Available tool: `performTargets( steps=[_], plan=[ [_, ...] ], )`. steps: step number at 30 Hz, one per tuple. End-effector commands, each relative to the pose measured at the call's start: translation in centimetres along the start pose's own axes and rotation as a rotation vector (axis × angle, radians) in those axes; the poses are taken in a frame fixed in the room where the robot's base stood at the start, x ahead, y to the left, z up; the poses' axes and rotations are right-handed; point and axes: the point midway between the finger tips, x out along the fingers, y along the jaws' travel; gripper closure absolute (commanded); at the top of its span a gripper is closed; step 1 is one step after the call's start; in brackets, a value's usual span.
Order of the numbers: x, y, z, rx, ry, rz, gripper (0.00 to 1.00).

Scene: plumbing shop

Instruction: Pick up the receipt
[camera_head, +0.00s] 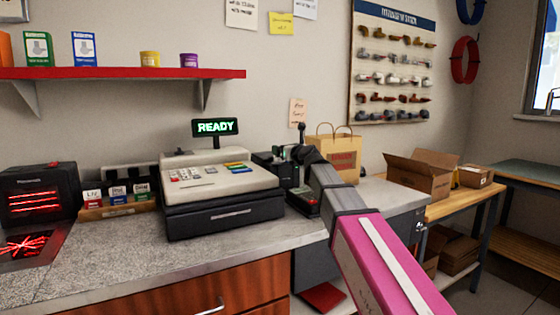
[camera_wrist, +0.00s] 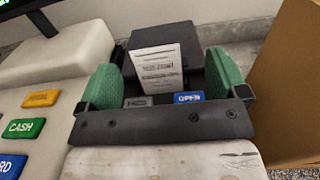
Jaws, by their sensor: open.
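The receipt (camera_wrist: 157,75) is a white printed paper slip in the wrist view, standing up out of a dark receipt printer (camera_wrist: 187,38). My gripper (camera_wrist: 167,62) has two green finger pads, spread apart with one on each side of the receipt. The pads appear clear of the paper, and the gap between them is much wider than the slip. In the head view my gripper (camera_head: 296,152) is over the dark printer beside the cash register (camera_head: 222,195). I cannot make out the receipt there, as my arm and gripper crowd that spot.
A paper bag (camera_head: 345,156) stands just right of the printer. The register's display (camera_head: 215,127) reads READY. A scanner with red lines (camera_head: 35,195) is at the far left. An open cardboard box (camera_head: 420,175) sits on the side bench. The front counter (camera_head: 150,250) is clear.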

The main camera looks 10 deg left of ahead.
Motion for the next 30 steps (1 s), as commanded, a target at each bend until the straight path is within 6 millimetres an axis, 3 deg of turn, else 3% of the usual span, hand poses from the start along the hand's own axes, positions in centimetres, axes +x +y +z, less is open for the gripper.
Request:
performTargets(
  steps=[9, 18, 19, 23, 24, 30],
  plan=[
    [4.3, 0.6, -0.2, 0.000, 0.000, 0.000, 0.08],
    [4.8, 0.7, -0.2, 0.000, 0.000, 0.000, 0.08],
    [4.8, 0.7, -0.2, 0.000, 0.000, 0.000, 0.15],
    [4.8, 0.7, -0.2, 0.000, 0.000, 0.000, 0.57],
    [4.8, 0.7, -0.2, 0.000, 0.000, 0.000, 0.62],
    [4.8, 0.7, -0.2, 0.000, 0.000, 0.000, 0.63]
  ],
)
